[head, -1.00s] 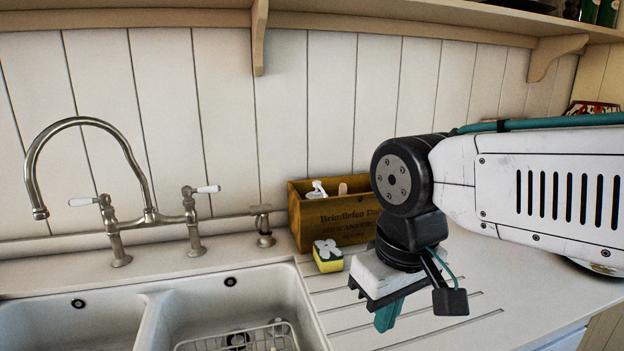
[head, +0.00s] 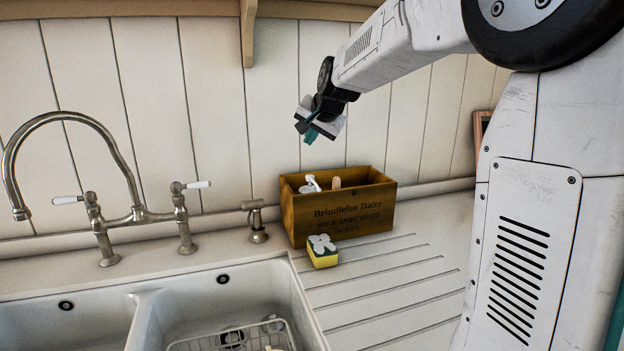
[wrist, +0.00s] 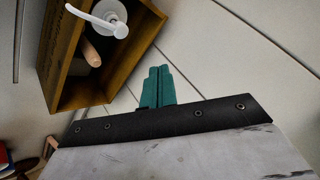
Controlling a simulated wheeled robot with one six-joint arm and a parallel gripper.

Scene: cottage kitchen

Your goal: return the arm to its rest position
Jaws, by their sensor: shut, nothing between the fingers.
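My gripper (head: 308,132) is up in the air in front of the panelled wall, above the wooden crate, in the head view. Its teal fingers are together with nothing between them, as the wrist view (wrist: 158,72) also shows. My arm reaches in from the right side of the head view, with its links raised.
A wooden crate (head: 345,214) holding a white pump bottle (head: 310,184) and a wooden handle (head: 336,183) stands against the wall. A yellow-green sponge (head: 323,258) lies before it. The double sink (head: 290,300) and tap (head: 130,190) are left. A shelf (head: 200,8) runs above.

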